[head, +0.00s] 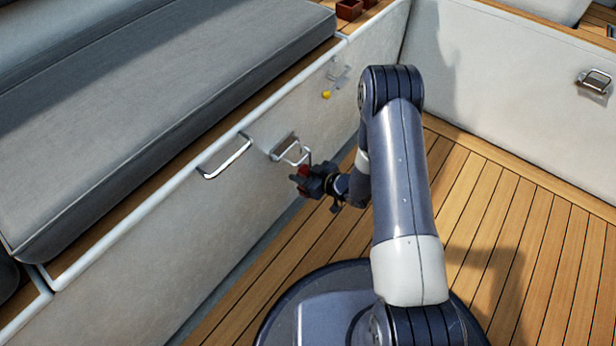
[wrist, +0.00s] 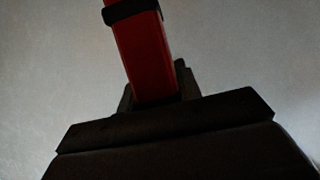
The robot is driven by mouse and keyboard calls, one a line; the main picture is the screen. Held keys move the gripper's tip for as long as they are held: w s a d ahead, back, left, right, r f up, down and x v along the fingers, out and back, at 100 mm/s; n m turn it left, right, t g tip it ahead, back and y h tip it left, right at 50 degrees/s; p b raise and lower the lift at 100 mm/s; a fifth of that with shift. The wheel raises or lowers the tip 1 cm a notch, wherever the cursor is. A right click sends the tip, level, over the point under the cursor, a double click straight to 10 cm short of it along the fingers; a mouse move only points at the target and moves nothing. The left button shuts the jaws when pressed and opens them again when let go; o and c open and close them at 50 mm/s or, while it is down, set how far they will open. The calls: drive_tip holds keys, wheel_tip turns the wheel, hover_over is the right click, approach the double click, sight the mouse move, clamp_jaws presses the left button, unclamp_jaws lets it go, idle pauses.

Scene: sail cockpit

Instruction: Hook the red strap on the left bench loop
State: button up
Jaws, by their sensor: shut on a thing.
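My gripper (head: 301,177) is in front of the left bench's face, shut on the red strap (head: 305,168). Only a small red part shows in the head view. In the wrist view, the strap (wrist: 146,58) rises from between the jaws (wrist: 157,88), has a black band around it and leaves the top of the frame. A metal loop (head: 301,159) stands out from the bench face, just above and left of my gripper. Whether the strap touches this loop cannot be told; no loop shows in the wrist view.
A metal handle (head: 228,160) sits at the bench's upper edge, left of the loop. Farther along the bench face are another small fitting (head: 338,72) and a yellow knob (head: 326,95). The teak floor (head: 500,215) is clear.

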drive_tip(key=shift+w+a+f, duration=0.15)
drive_tip(key=shift+a+f, duration=0.05)
drive_tip(key=shift+f, duration=0.7)
drive_tip(key=shift+w+a+f, duration=0.1)
drive_tip(key=shift+a+f, duration=0.05)
drive_tip(key=shift+f, duration=0.7)
drive_tip(key=o, duration=1.3)
drive_tip(key=shift+c, duration=0.2)
drive_tip(key=p+v, duration=0.4)
drive_tip(key=v, duration=0.6)
drive_tip(key=shift+s+d+r, duration=0.2)
drive_tip(key=shift+s+d, duration=0.05)
drive_tip(key=shift+d, duration=0.05)
